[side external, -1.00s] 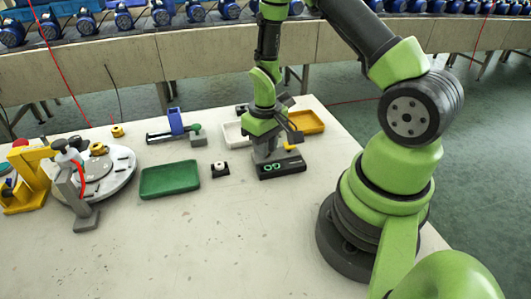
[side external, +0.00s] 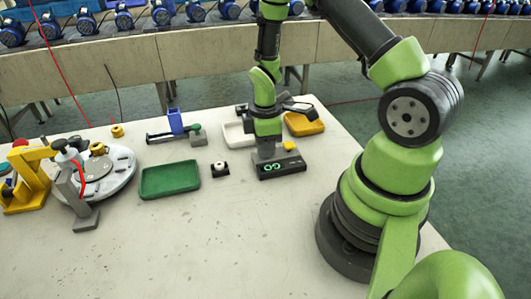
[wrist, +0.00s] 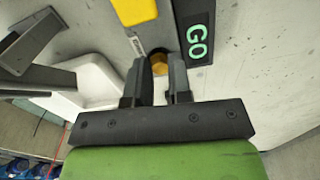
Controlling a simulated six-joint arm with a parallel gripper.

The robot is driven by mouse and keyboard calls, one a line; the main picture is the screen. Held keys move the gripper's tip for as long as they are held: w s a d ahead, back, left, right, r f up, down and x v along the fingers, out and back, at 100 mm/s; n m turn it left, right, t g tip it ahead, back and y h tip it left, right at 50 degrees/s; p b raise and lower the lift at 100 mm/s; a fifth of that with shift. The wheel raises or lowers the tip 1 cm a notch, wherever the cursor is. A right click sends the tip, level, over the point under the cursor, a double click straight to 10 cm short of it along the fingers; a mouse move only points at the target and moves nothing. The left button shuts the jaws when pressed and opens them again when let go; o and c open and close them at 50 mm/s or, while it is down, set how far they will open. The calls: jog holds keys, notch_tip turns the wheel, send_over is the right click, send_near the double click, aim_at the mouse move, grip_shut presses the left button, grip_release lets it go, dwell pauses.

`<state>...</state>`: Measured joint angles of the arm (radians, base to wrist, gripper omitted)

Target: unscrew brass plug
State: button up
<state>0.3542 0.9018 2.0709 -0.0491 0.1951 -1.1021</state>
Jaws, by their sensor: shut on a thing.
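The brass plug (wrist: 158,64) shows in the wrist view as a small golden piece between my fingertips, at a dark opening beside the lit GO display. My gripper (wrist: 160,75) is shut on it, with one finger on each side. In the side view my gripper (side external: 266,152) points down at the back of the black gauge block (side external: 281,168), and the plug is hidden there. The block's green GO lettering (wrist: 197,42) is lit. How far the plug sits in the opening cannot be told.
A yellow piece (side external: 289,145) is at the block. A white tray (side external: 237,134) and a yellow tray (side external: 304,124) stand behind. A green tray (side external: 170,179), a small black base with a white knob (side external: 220,169) and a round turntable (side external: 122,170) lie left. The front table is clear.

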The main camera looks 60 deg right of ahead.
jog(key=shift+n, duration=1)
jog(key=shift+n, duration=0.8)
jog(key=n, duration=0.4)
jog(key=shift+n, duration=0.7)
jog(key=n, duration=0.2)
jog(key=shift+n, duration=0.4)
jog(key=n, duration=0.4)
